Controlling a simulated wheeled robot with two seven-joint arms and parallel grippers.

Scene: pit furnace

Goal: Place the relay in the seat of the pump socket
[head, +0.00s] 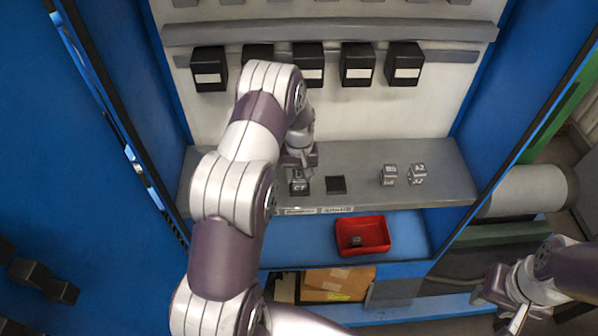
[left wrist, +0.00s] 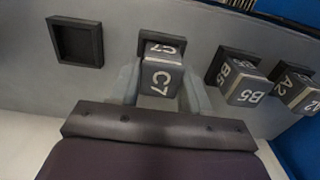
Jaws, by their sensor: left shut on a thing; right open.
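My left gripper (head: 299,168) is shut on the dark cube relay marked C7 (head: 299,186), at the left part of the grey shelf. The relay also shows in the left wrist view (left wrist: 161,78), between the fingers. A dark square seat (head: 336,185) lies flat and empty just right of the relay in the head view. In the left wrist view an empty square seat (left wrist: 77,42) shows left of the relay, and a dark rim shows behind it. I cannot tell whether the relay touches a seat. My right gripper (head: 508,300) is open at the lower right, away from the shelf.
A red bin (head: 362,236) with a small dark thing inside sits below. Several black boxes (head: 357,65) hang on the back wall. My left arm hides the shelf's left part.

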